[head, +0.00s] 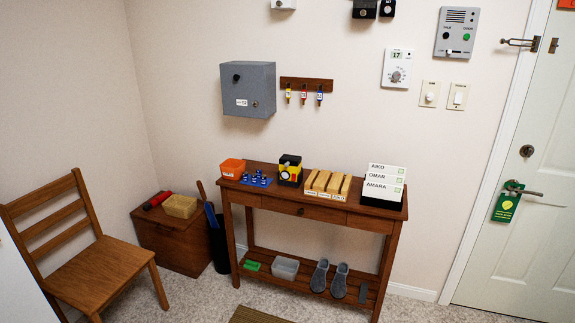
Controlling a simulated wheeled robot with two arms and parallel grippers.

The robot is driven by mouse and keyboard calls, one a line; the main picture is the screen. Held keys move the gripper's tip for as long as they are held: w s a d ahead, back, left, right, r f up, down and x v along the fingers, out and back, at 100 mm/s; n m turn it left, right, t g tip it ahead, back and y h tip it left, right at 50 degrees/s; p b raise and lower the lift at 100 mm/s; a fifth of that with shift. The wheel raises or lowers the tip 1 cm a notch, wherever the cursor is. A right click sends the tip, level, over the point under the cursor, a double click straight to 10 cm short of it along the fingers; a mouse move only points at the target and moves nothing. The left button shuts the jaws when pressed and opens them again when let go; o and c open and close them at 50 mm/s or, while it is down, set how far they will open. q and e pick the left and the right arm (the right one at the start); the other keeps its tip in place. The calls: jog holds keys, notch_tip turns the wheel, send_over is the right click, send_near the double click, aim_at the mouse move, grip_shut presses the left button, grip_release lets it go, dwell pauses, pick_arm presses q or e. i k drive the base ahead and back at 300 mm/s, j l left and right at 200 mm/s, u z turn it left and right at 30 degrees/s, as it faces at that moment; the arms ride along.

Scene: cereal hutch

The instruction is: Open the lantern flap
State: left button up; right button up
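A small black and yellow box-shaped object (290,171), which looks like the lantern, stands upright on the wooden console table (262,191). It has a black top, a yellow body and a round dark spot on its front. It is too small to tell where its flap is or whether it is open. Neither of my grippers is in view.
On the table, an orange box (232,168) and a blue rack (256,180) stand left of the lantern; wooden blocks (327,184) and a name-card holder (384,188) stand right. A chair (85,250) and wooden chest (172,245) are at left.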

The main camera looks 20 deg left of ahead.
aim_at(286, 160)
jog(key=i+j+u, duration=0.25)
jog(key=i+j, duration=0.15)
jog(key=i+j+u, duration=0.3)
jog(key=i+j, duration=0.2)
jog(key=i+j+u, duration=0.25)
jog(key=i, duration=0.2)
jog(key=i+j+u, duration=0.25)
jog(key=i, duration=0.3)
